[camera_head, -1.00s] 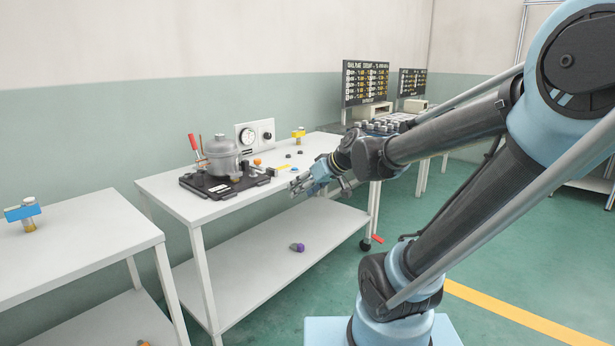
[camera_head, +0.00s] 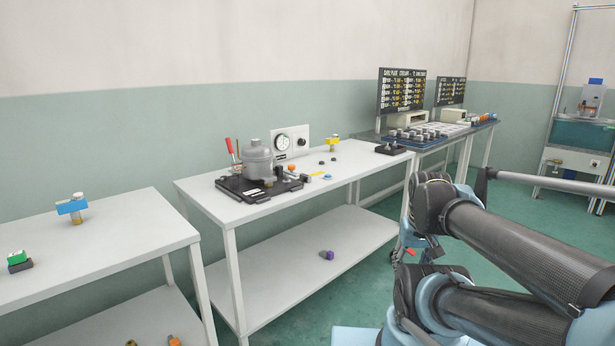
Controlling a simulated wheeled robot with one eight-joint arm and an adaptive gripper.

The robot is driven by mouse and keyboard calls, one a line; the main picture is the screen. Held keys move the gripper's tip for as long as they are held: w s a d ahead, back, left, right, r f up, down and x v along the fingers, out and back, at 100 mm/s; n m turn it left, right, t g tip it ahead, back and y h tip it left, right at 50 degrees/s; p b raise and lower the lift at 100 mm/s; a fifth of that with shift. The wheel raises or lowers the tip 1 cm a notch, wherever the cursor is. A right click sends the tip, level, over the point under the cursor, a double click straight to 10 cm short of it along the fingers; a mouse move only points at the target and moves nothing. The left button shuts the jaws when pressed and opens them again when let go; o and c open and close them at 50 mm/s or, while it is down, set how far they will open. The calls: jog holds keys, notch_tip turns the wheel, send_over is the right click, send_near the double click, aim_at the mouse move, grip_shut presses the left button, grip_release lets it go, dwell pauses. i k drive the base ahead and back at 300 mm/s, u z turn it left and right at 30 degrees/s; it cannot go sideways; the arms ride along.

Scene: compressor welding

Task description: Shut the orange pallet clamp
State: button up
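A small orange part (camera_head: 291,170), which looks like the orange pallet clamp, sits at the right side of the black pallet (camera_head: 232,188) on the middle white table. It is too small to tell whether it is open or shut. A grey compressor (camera_head: 258,162) stands upright on the pallet. A red lever (camera_head: 229,146) rises at the pallet's left rear. My gripper (camera_head: 410,238) seems to be the light blue and grey end low beside the table's right front, apart from the pallet. My arm partly hides it, and its fingers cannot be made out.
The white table (camera_head: 340,165) has a gauge box (camera_head: 283,140) and a yellow-topped piece (camera_head: 333,142) at the back. A second white table (camera_head: 120,225) stands left, with a gap between. Another red handle (camera_head: 437,252) is near my arm.

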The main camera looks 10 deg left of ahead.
aim_at(291, 167)
jog(key=u, duration=0.2)
jog(key=k, duration=0.45)
jog(key=u, duration=0.55)
jog(key=k, duration=0.9)
jog(key=z, duration=0.05)
jog(key=i, duration=0.65)
jog(key=z, duration=0.6)
jog(key=i, duration=1.25)
jog(key=u, duration=0.4)
